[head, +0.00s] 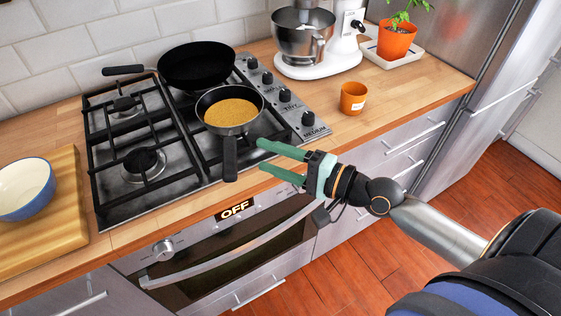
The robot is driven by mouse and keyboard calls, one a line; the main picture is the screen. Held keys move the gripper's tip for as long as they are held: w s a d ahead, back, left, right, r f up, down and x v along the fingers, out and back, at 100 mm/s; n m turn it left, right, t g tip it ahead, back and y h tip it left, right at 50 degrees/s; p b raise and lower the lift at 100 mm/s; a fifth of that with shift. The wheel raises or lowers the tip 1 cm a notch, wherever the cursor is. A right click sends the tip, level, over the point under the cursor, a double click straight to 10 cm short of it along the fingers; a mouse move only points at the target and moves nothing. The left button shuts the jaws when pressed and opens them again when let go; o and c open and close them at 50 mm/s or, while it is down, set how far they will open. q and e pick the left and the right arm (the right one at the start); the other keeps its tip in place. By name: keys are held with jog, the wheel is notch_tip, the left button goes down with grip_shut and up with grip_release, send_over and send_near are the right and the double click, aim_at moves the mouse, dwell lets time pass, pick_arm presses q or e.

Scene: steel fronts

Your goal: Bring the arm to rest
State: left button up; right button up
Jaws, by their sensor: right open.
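My right gripper (270,161) reaches in from the right, with two green fingers pointing left. It is open, with nothing between the fingers. Its fingertips are just right of the dark handle (230,158) of a small pan (243,127) and appear apart from it. The small pan holds something yellow-brown and stands on the right side of the stove. My left gripper is not in view.
A black frying pan (197,66) sits on the hob (141,193) behind. An orange cup (353,98), a stand mixer (318,60) and a potted plant (396,40) stand on the counter. A bowl (25,188) is at left. The oven display (235,209) reads OFF. Floor at right is clear.

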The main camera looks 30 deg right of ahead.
jog(key=shift+v, duration=1)
jog(key=s+a+f+n+g+h+p, duration=0.1)
jog(key=s+f+n+h, duration=0.1)
jog(key=f, duration=0.6)
jog(key=s+f+n+g+h+p, duration=0.1)
jog(key=s+f+n+g+h, duration=0.1)
jog(key=s+f+n, duration=0.3)
jog(key=s+a+f+n+g+h, duration=0.1)
jog(key=s+f+n+h, duration=0.2)
jog(key=f, duration=1)
jog(key=s+n, duration=0.1)
jog(key=n, duration=0.2)
jog(key=shift+a+f+n+g+p, duration=0.15)
jog(key=shift+a+n+g+p, duration=0.15)
jog(key=shift+a+g+p, duration=0.1)
